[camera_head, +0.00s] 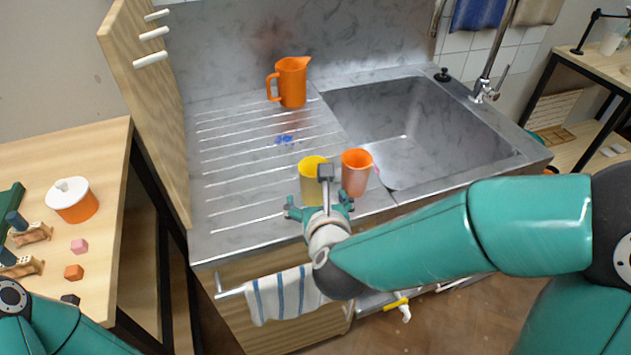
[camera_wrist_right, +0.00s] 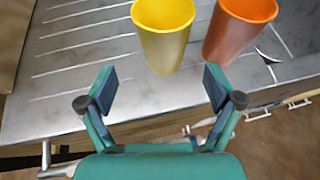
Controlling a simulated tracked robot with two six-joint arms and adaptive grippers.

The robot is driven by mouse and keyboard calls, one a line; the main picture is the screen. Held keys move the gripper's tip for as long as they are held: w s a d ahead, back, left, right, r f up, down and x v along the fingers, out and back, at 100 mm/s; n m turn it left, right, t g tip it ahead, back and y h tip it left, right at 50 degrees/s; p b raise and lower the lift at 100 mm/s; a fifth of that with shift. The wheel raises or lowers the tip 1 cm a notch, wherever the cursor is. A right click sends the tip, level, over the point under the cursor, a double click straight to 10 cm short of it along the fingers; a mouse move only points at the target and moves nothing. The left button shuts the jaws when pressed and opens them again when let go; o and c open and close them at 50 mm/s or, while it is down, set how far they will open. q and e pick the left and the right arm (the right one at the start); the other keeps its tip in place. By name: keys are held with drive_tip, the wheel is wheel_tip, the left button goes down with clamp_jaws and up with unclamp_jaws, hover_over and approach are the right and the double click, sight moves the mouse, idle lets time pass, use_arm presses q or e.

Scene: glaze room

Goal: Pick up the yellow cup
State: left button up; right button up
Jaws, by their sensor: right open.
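The yellow cup (camera_head: 311,180) stands upright near the front edge of the metal draining board (camera_head: 240,190). My right gripper (camera_head: 320,208) is in front of it, partly hiding it in the head view. In the right wrist view the yellow cup (camera_wrist_right: 164,38) is beyond the fingertips, roughly in line with the gap between them. My right gripper (camera_wrist_right: 158,85) is open and empty there. An orange cup (camera_head: 356,172) stands just right of the yellow cup; it also shows in the right wrist view (camera_wrist_right: 236,34). My left gripper is not in view.
An orange jug (camera_head: 291,82) stands at the back of the draining board. The sink basin (camera_head: 420,130) is to the right. A wooden panel with pegs (camera_head: 150,100) rises on the left. A striped towel (camera_head: 285,295) hangs on the front rail. A small blue item (camera_head: 284,140) lies behind the cups.

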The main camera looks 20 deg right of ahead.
sight(315, 191)
drive_tip(key=x, duration=0.2)
drive_tip(key=shift+w+f, duration=0.2)
drive_tip(key=shift+w, duration=0.15)
drive_tip(key=shift+w+d+f+p, duration=0.2)
drive_tip(key=shift+w+d+p, duration=0.1)
drive_tip(key=shift+w, duration=0.15)
drive_tip(key=p+x, duration=0.1)
drive_tip(key=x, duration=0.3)
drive_tip(key=shift+w+d+f, duration=0.1)
drive_tip(key=shift+d, duration=0.05)
drive_tip(key=shift+c, duration=0.2)
drive_tip(key=c, duration=1.3)
